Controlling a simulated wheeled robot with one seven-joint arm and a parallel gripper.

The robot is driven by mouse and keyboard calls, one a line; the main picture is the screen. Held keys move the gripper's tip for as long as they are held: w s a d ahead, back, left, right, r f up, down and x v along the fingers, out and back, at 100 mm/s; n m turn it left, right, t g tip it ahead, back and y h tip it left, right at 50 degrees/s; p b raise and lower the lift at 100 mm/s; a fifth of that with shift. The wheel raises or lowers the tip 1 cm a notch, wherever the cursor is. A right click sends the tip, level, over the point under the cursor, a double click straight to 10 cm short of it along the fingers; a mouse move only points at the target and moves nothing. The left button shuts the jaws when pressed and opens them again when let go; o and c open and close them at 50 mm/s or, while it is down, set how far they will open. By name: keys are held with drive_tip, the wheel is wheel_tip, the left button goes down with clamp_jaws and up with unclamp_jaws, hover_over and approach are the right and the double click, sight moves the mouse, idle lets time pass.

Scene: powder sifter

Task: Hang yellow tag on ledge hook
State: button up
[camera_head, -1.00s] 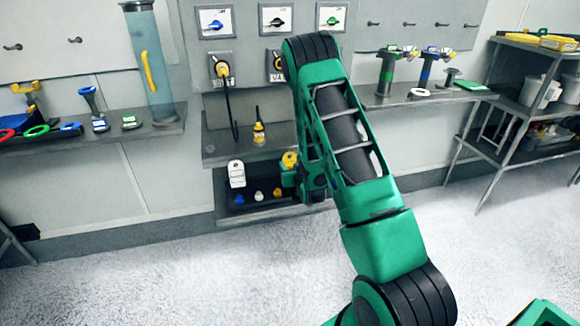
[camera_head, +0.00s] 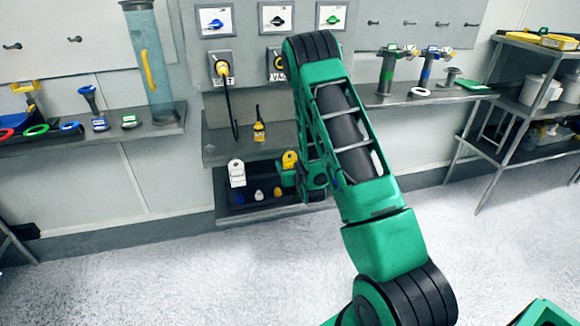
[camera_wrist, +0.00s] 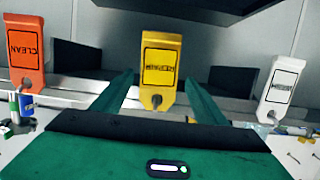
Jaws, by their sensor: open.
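The yellow tag (camera_wrist: 160,62) is at the middle of the wrist view, its printed face toward the camera and its holed end low in the picture. It hangs at the lower ledge in the head view (camera_head: 290,160). A small peg seems to show at its hole, but the hook is hard to make out. My gripper (camera_wrist: 156,82) is open, with one green finger on each side of the tag and a gap between. In the head view my gripper (camera_head: 289,178) is just below the tag, partly hidden by my arm.
A white tag (camera_wrist: 281,88) hangs to the right and an orange tag (camera_wrist: 26,55) to the left in the wrist view. A dark tray (camera_head: 235,200) with small knobs lies below. A shelf (camera_head: 222,152) with a small yellow bottle (camera_head: 258,133) is above.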

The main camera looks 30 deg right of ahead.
drive_tip(key=v, duration=0.3)
drive_tip(key=shift+a, duration=0.1)
drive_tip(key=shift+s+a+f, duration=0.2)
drive_tip(key=shift+s+f, duration=0.05)
drive_tip(key=v, duration=0.7)
drive_tip(key=shift+r, duration=0.25)
idle(0.4)
drive_tip(key=shift+d, duration=0.15)
